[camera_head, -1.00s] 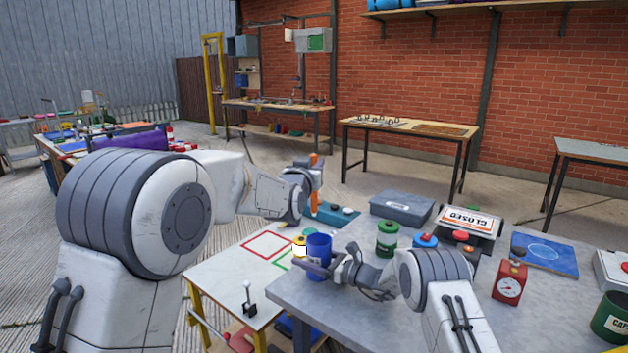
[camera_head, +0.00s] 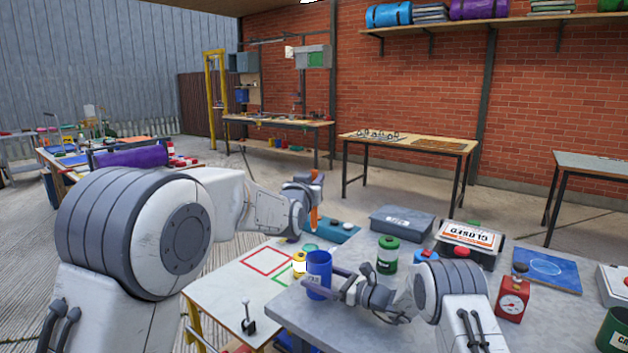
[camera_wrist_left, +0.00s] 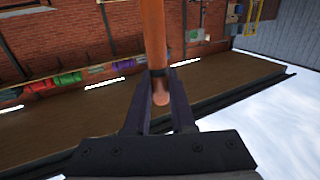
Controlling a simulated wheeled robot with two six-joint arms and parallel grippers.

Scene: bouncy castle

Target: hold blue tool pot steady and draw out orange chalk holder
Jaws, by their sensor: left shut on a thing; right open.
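The orange chalk holder (camera_head: 314,217) is upright in the air, held in my left gripper (camera_head: 313,194), above and clear of the blue tool pot (camera_head: 319,262). In the left wrist view the holder (camera_wrist_left: 154,35) runs up from between the shut dark fingers (camera_wrist_left: 160,85). The blue pot stands upright at the near left corner of the grey table, with a white label on its front. My right gripper (camera_head: 324,281) is open at the pot's lower right side. Whether its fingers touch the pot cannot be told.
A green can (camera_head: 387,255) stands right of the pot. A yellow-and-white item (camera_head: 299,263) is just left of it. A lower white table (camera_head: 225,285) with red and green outlines adjoins at left. A red timer (camera_head: 513,300) and blue board (camera_head: 545,268) lie further right.

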